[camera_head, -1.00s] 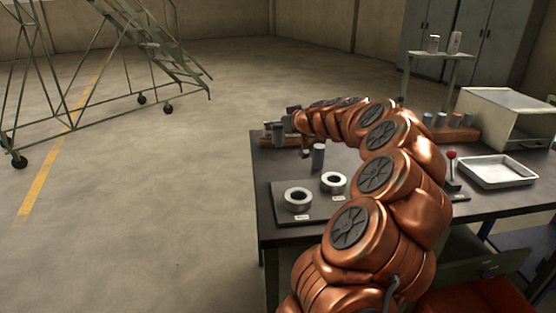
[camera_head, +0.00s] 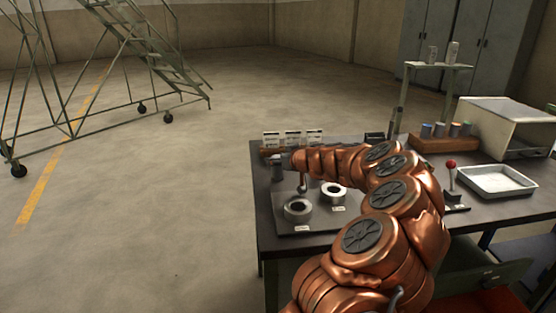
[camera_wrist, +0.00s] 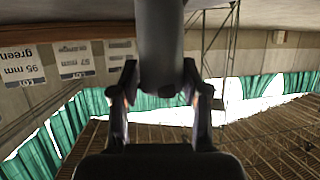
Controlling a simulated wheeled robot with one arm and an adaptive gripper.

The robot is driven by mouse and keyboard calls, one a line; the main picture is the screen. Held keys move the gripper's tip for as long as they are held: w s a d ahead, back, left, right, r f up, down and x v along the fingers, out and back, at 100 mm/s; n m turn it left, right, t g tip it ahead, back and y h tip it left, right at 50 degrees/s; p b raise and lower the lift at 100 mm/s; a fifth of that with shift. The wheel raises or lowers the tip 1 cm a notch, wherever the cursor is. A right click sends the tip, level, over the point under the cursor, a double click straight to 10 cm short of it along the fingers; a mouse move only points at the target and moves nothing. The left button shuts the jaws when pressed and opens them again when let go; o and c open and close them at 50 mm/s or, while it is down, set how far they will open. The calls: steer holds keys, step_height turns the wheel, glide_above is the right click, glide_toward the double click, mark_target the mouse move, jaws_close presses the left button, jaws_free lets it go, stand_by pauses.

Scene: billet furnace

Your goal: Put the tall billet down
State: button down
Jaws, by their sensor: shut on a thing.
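My gripper (camera_head: 283,160) is over the far left part of the dark table (camera_head: 390,210), with my arm reaching left across it. In the wrist view my gripper (camera_wrist: 160,100) is shut on a plain grey cylinder, the tall billet (camera_wrist: 161,45), its end showing between the two fingers. In the head view the billet (camera_head: 277,173) shows only as a small grey upright shape under my gripper. Whether its base touches the surface cannot be told.
Label cards (camera_head: 293,138) stand at the back left edge. A wooden rack (camera_head: 445,143) of several small cylinders, a metal tray (camera_head: 496,180), a red-knobbed lever (camera_head: 451,172) and a pale box furnace (camera_head: 510,125) are at the right. The arm hides the table's middle.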

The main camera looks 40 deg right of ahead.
steer(key=shift+f, duration=0.1)
steer(key=c, duration=0.6)
jaws_free()
steer(key=shift+o, duration=0.2)
steer(key=shift+r, duration=0.2)
steer(key=shift+s, duration=0.4)
steer(key=b+v, duration=0.1)
steer(key=v, duration=1)
steer(key=shift+s+a, duration=0.1)
